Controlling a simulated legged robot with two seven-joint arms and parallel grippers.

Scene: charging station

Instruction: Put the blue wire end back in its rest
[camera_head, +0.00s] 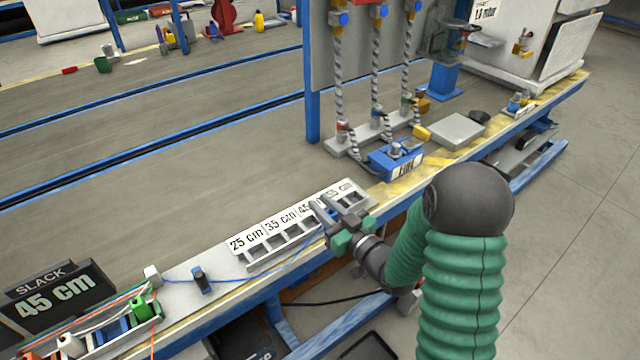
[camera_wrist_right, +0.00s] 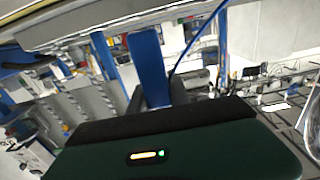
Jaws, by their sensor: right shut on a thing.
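My right gripper (camera_head: 328,212) is at the slotted rack (camera_head: 262,262), near its right-hand slots, by the bench's front edge. It is shut on the blue wire end (camera_head: 333,214), of which only a little blue shows between the fingers. I cannot tell which holder is the blue rest. My left gripper is not in view.
A holder with white, blue and green plugs (camera_head: 140,308) and coloured wires is at lower left, beside a "SLACK 45 cm" display (camera_head: 58,298). A blue box (camera_head: 396,160) and hanging twisted cables (camera_head: 376,75) stand beyond my gripper. The grey surface behind the rack is clear.

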